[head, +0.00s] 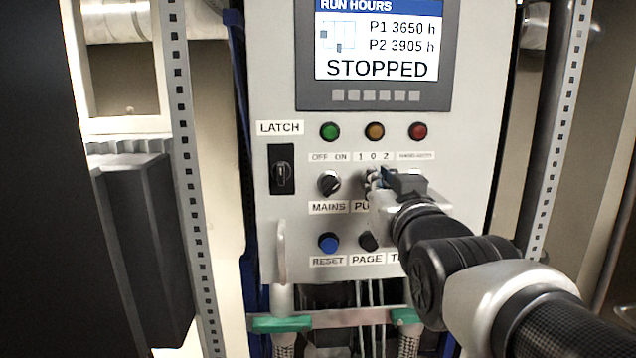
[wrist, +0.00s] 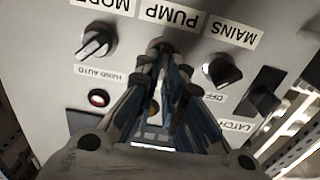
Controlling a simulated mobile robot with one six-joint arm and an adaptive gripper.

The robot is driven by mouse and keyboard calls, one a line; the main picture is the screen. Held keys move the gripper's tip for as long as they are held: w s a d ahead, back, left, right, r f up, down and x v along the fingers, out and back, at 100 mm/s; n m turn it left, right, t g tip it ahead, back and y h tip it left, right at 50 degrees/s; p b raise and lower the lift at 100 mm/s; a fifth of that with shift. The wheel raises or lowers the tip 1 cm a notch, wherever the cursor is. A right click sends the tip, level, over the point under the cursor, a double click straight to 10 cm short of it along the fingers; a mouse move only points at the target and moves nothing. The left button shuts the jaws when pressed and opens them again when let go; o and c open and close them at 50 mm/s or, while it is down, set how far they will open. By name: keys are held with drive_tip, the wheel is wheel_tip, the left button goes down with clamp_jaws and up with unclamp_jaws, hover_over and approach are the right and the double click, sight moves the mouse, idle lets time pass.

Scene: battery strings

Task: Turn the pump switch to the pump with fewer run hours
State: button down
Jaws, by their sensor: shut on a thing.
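The screen (head: 377,45) on the panel in the head view reads RUN HOURS, P1 3650 h, P2 3905 h and STOPPED. My gripper (head: 374,180) is at the pump switch, below the "1 0 2" label (head: 374,156). In the wrist view, which shows the panel upside down, my gripper (wrist: 163,60) is shut on the pump switch (wrist: 158,44) beside the PUMP label (wrist: 170,17). The fingers hide nearly all of the knob, so I cannot tell which way it points.
The mains switch (head: 329,183) is close left of my gripper, with the latch (head: 282,169) farther left. The mode switch (wrist: 97,41) shows in the wrist view. Green, amber and red lamps are above.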

drive_tip(key=shift+a+f+n+b, duration=0.15)
drive_tip(key=shift+n+b, duration=0.15)
drive_tip(key=shift+n, duration=1.2)
drive_tip(key=shift+a+r+n+b, duration=0.15)
drive_tip(key=shift+n+b, duration=0.1)
drive_tip(key=shift+n, duration=1.25)
drive_tip(key=shift+a+f+n+b, duration=0.15)
drive_tip(key=shift+n+b, duration=0.15)
drive_tip(key=shift+n, duration=1.2)
drive_tip(key=c, duration=1.7)
unclamp_jaws()
drive_tip(key=shift+s, duration=0.1)
